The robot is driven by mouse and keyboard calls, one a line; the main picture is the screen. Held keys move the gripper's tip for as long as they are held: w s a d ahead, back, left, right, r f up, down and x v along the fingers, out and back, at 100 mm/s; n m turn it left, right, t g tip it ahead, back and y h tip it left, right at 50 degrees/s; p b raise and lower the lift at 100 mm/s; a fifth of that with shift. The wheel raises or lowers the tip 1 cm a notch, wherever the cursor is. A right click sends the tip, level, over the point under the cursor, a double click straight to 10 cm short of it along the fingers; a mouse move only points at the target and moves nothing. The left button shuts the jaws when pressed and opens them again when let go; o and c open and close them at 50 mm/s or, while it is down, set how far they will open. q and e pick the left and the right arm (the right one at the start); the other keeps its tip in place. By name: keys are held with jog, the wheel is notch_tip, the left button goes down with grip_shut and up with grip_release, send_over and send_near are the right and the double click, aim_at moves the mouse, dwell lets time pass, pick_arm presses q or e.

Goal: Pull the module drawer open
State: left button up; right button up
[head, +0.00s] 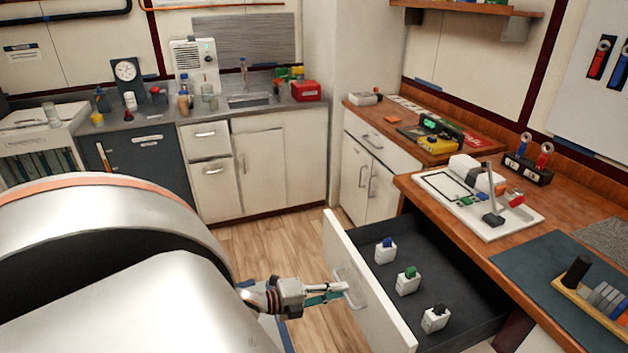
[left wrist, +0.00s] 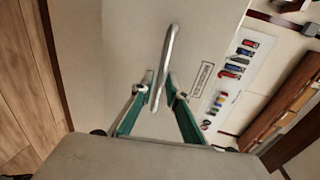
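The module drawer (head: 367,283) stands pulled out from under the right-hand counter, its dark inside showing. Its pale front carries a bar handle (head: 350,288), which also shows in the left wrist view (left wrist: 168,50). My left gripper (head: 342,291) is at this handle. In the left wrist view, its green fingers (left wrist: 161,84) come in close on both sides of the bar, shut on it. Inside the drawer stand three white modules, with a blue top (head: 385,254), a green top (head: 407,284) and a black top (head: 435,320). My right gripper is not in view.
The wooden counter (head: 410,183) above the drawer holds a white board (head: 480,222) with parts, and a dark mat (head: 540,268) with a wooden rack. Wood floor (head: 270,245) lies clear left of the drawer front. White cabinets (head: 262,165) line the back.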

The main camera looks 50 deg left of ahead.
pick_arm(q)
jog(key=v, duration=1)
jog(key=shift+w, duration=0.1)
